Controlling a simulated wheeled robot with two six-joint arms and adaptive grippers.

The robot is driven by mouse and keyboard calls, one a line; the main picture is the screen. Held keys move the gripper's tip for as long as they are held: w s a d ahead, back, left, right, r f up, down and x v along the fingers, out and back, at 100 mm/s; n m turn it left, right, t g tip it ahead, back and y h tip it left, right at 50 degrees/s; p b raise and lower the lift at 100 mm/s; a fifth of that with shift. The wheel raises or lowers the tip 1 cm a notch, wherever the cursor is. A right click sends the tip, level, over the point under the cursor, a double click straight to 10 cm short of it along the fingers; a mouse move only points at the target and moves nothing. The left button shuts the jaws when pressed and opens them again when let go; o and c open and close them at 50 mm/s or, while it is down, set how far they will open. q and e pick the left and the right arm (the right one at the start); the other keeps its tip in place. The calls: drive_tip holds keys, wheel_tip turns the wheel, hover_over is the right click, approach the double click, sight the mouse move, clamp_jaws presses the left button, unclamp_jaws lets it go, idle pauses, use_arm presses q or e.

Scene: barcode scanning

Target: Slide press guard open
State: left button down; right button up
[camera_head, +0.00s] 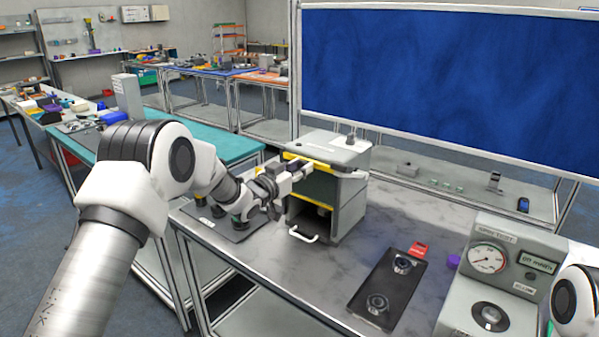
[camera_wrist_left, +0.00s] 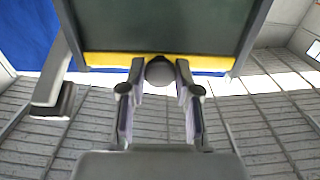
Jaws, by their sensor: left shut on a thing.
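The press (camera_head: 348,205) is a grey box standing on the metal table, with its front facing left of centre. Its guard shows in the left wrist view as a dark panel (camera_wrist_left: 160,25) with a yellow edge (camera_wrist_left: 105,59). In the head view, a yellow strip (camera_head: 308,161) runs along the top front. Below it the front is partly open onto a dark interior. My left gripper (camera_head: 303,168) is at the upper front of the press. Its fingers (camera_wrist_left: 160,80) are shut on a dark round knob (camera_wrist_left: 159,70) at the yellow edge. My right gripper is out of view.
A white handle (camera_head: 303,236) juts out low at the press front. A dark plate (camera_head: 249,222) with parts lies left of the press. A black tray (camera_head: 388,288) and a gauge tester (camera_head: 500,275) stand to the right. Bare tabletop lies between press and tray.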

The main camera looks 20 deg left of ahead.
use_arm(q)
drive_tip(key=c, duration=0.8)
unclamp_jaws()
drive_tip(key=shift+f, duration=0.1)
drive_tip(key=v, duration=1.2)
drive_tip(key=shift+w, duration=0.1)
drive_tip(key=s+d+f+n+g+y, duration=0.1)
drive_tip(key=s+f+g, duration=0.1)
drive_tip(key=s+f, duration=0.5)
drive_tip(key=s+d+f+n+g+y, duration=0.1)
drive_tip(key=s+f+g, duration=0.15)
drive_tip(key=f, duration=0.75)
drive_tip(key=s+d+f+n+g+y, duration=0.1)
drive_tip(key=s+f+g, duration=0.25)
drive_tip(key=f, duration=0.55)
drive_tip(key=s+f+g+y, duration=0.1)
drive_tip(key=s+f+g, duration=0.2)
drive_tip(key=s, duration=0.7)
drive_tip(key=s+f+n+g+y, duration=0.1)
drive_tip(key=s+f+g, duration=0.2)
drive_tip(key=s+f, duration=0.3)
drive_tip(key=s+f+g+y, duration=0.1)
drive_tip(key=s+f+g, duration=0.2)
drive_tip(key=s, duration=1.2)
drive_tip(key=shift+s+a+f, duration=0.15)
drive_tip(key=shift+s+f, duration=0.2)
drive_tip(key=shift+f, duration=0.45)
